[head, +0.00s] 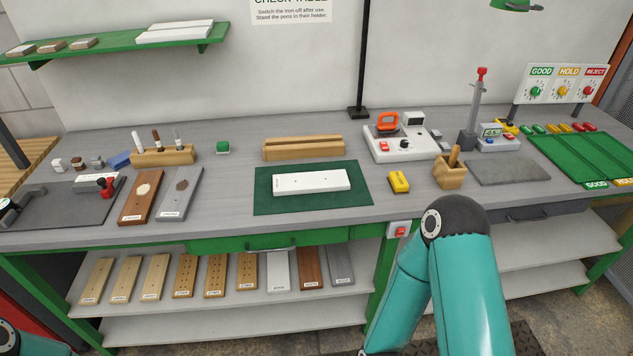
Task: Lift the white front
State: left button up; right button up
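A white front (312,183), a flat oblong board with small dark holes, lies flat on the dark green mat (345,205) in the middle of the bench. Nothing touches it from above. My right arm's teal links rise from the bottom right of the head view, but its gripper is out of view. Only a small part of my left arm shows in the bottom left corner, and its gripper is also out of view.
A wooden slotted rack (303,153) stands behind the mat. A yellow block (399,183) lies to its right. Brown (141,197) and grey (180,194) fronts lie to the left. More fronts fill the lower shelf (215,310). Bare bench shows around the mat.

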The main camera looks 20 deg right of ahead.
aim_at(307, 183)
jog(key=i, duration=0.85)
jog(key=u, duration=0.05)
